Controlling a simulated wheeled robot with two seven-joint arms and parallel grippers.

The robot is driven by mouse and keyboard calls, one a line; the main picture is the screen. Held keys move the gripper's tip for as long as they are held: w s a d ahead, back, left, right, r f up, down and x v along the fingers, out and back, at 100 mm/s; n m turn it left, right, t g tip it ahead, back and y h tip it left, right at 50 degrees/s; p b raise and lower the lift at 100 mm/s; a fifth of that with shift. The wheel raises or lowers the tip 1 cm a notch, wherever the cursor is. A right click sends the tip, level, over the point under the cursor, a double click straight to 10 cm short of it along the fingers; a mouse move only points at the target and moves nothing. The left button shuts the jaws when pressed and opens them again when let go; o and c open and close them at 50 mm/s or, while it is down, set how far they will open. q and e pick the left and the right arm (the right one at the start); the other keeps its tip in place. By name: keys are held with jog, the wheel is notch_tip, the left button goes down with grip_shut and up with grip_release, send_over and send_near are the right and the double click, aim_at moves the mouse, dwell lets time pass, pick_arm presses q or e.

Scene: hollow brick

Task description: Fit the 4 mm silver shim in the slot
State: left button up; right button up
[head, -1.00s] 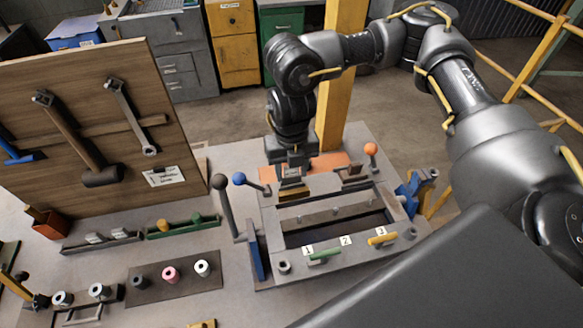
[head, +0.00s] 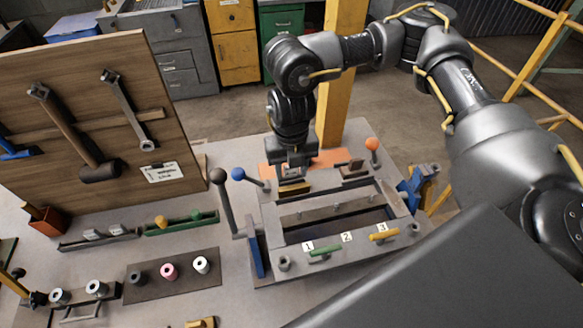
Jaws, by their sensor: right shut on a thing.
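My right gripper (head: 291,170) points down at the back left of the grey fixture (head: 265,212). It is shut on a small greyish piece, mostly hidden by the fingers; I cannot tell whether this is the silver shim. A tan-gold block (head: 293,187) lies just below the fingertips. The fixture has a long dark opening with a grey bar (head: 325,210) across it, and labels 1, 2 and 3 along its front. Silver-grey pieces (head: 93,234) sit in a dark rack (head: 72,245) at the left. My left gripper is out of view.
A green rack (head: 180,228) holds a yellow and a green piece. A dark mat (head: 205,276) bears several rollers. A tool board (head: 60,150) rises at the left.

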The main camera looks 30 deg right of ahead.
jog(key=shift+f, duration=0.15)
jog(key=o, duration=1.1)
jog(key=shift+c, duration=0.2)
notch_tip(320, 180, up, 10)
jog(key=shift+f+b, duration=0.15)
jog(key=shift+b, duration=1.05)
jog(key=shift+r, duration=0.6)
